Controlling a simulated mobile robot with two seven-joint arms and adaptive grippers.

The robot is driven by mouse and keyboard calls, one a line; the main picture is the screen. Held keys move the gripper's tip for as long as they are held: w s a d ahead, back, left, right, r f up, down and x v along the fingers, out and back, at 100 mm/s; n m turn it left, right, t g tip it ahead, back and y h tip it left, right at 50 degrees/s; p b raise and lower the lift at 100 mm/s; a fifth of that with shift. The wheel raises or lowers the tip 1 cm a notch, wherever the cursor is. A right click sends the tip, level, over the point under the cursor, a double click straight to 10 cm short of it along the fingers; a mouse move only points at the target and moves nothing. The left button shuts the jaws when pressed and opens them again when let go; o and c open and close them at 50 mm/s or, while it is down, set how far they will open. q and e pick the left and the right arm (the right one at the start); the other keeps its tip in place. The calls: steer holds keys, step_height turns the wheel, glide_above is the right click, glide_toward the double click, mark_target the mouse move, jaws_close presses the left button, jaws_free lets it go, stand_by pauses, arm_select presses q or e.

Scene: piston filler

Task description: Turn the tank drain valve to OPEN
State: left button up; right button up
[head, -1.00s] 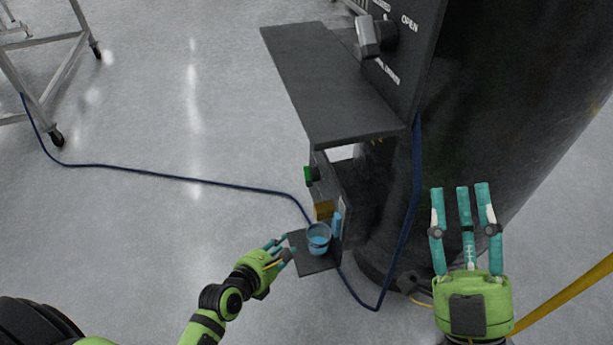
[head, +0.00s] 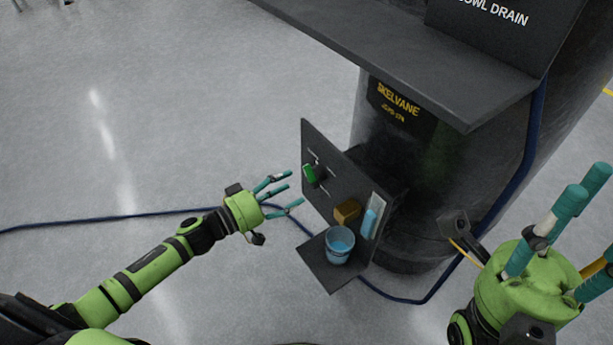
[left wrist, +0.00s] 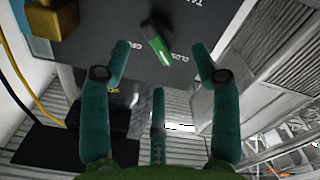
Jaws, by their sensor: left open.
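The tank drain valve has a green handle (head: 310,174) on a black pivot, on the upright dark panel (head: 327,203) low beside the tank. In the left wrist view the green handle (left wrist: 160,48) shows ahead, beyond the gap between my fingertips. Its green end lies near lettering that seems to start "CLO". My left gripper (head: 284,190) is open and empty, left of the handle and apart from it; its teal fingers also show in the left wrist view (left wrist: 160,70). My right gripper (head: 583,215) is at the right edge with its fingers apart and empty, far from the valve.
A small shelf (head: 318,268) below the panel holds a blue bucket (head: 339,246). A brown sponge-like block (head: 347,211) and a light blue item (head: 369,222) are by the panel. A wide dark shelf (head: 410,55) juts out above. A blue hose (head: 130,217) crosses the floor.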

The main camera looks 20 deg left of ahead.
mark_target(308, 179)
arm_select(q)
steer(key=b+x, duration=0.2)
steer(key=x, duration=0.4)
steer(key=shift+w+d, duration=0.2)
steer(key=shift+d, duration=0.15)
steer(key=c, duration=1.1)
